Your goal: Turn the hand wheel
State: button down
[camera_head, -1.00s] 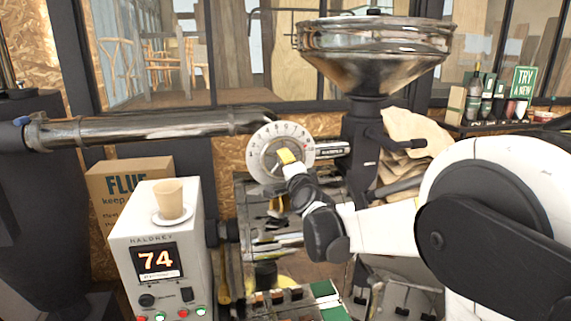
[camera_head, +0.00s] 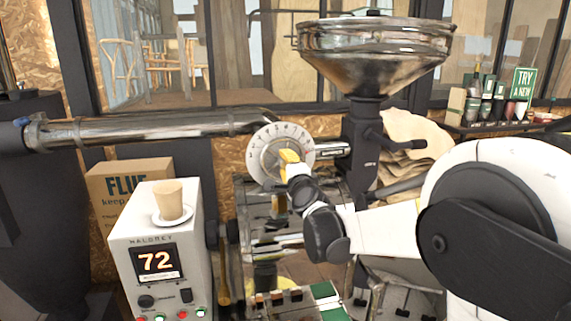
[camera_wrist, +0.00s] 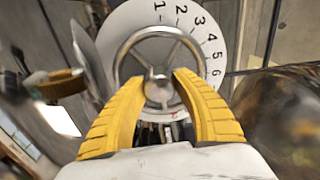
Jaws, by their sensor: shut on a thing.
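The hand wheel (camera_wrist: 121,57) is a metal ring with spokes and a round hub, set in front of a white dial plate with black numbers. In the head view the white dial (camera_head: 268,152) stands at the end of the metal pipe. In the wrist view my gripper (camera_wrist: 160,80) has its yellow fingers on either side of the wheel's hub. It is shut on the wheel. It also shows in the head view (camera_head: 289,157) in front of the dial's right half and hides part of the wheel.
A white box with a display reading 72 (camera_head: 156,261) stands at lower left, with a cup (camera_head: 168,199) on a saucer on top. A cardboard box (camera_head: 110,181) is behind it. A metal hopper (camera_head: 375,60) rises to the right of the wheel.

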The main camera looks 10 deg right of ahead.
jog(key=c, duration=0.9)
grip_release()
jog(key=shift+d, duration=0.1)
jog(key=shift+c, duration=0.2)
jog(key=s, duration=1.2)
jog(key=s+a+f+n+g+y+b, duration=0.1)
jog(key=s+a+f+n+g+b, duration=0.3)
jog(key=s+f, duration=0.3)
jog(key=s+a+f+n+g+y+b, duration=0.1)
jog(key=s+f+n+y+b, duration=0.15)
jog(key=s+f+n, duration=0.4)
jog(key=s+d+f+n+g+h+b, duration=0.1)
jog(key=s+d+f+n+g+b, duration=0.1)
jog(key=s+f, duration=0.5)
jog(key=s+d+f+n+g+h+b, duration=0.2)
jog(key=s+f+n+g+b, duration=0.1)
jog(key=s+f, duration=0.4)
jog(key=shift+s+d+f+n+g, duration=0.25)
jog(key=shift+s+d+n+g, duration=0.2)
jog(key=shift+s+n, duration=0.7)
